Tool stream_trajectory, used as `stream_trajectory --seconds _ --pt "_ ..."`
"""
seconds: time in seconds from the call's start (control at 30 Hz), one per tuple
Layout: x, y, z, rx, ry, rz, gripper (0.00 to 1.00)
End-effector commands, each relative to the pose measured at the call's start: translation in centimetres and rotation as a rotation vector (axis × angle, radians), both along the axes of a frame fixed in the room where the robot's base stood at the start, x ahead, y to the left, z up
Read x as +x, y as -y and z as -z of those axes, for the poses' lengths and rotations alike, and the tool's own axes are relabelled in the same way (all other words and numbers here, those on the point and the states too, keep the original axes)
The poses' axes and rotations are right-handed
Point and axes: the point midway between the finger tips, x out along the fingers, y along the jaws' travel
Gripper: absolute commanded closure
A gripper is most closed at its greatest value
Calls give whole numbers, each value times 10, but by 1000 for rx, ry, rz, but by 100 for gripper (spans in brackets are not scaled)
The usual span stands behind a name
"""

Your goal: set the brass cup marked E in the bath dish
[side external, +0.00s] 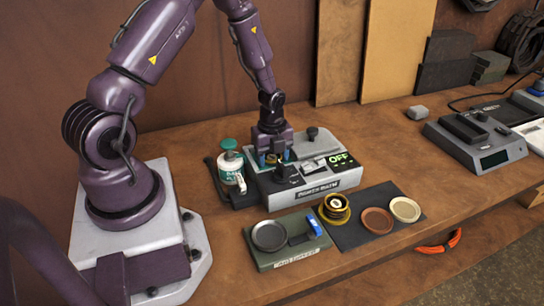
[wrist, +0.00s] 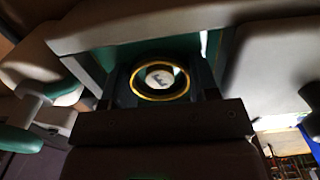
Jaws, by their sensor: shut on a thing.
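My gripper (side external: 272,158) is low over the left part of the grey machine (side external: 312,190). It is shut on a brass-rimmed cup (wrist: 160,97). In the wrist view the cup is a gold ring with a pale disc inside, bearing a dark letter that I cannot read surely as E. In the side view the fingers mostly hide the cup, so I cannot tell whether it touches the machine. Another brass cup (side external: 336,210) with a pale top stands on the dark mat. I cannot tell for sure which part is the bath dish.
The machine's display (side external: 341,158) reads OFF. In front lie a green plate (side external: 290,262) with a round grey dish (side external: 269,236) and blue part, and a dark mat (side external: 372,236) with brown and cream dishes.

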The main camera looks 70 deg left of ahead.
Motion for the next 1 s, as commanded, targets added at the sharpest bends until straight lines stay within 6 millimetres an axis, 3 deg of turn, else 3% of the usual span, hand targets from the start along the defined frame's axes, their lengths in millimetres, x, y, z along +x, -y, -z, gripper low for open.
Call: stream_trajectory --seconds 0.07,0.1,0.13,0.4,0.53,1.0 --pt "0 0 3 0 -1 0 73" --pt "0 0 2 0 0 0 36" --pt "0 0 2 0 0 0 35" --pt "0 0 1 0 0 0 35" --pt "0 0 -10 0 2 -1 35" --pt "0 -1 -103 2 3 -2 35"
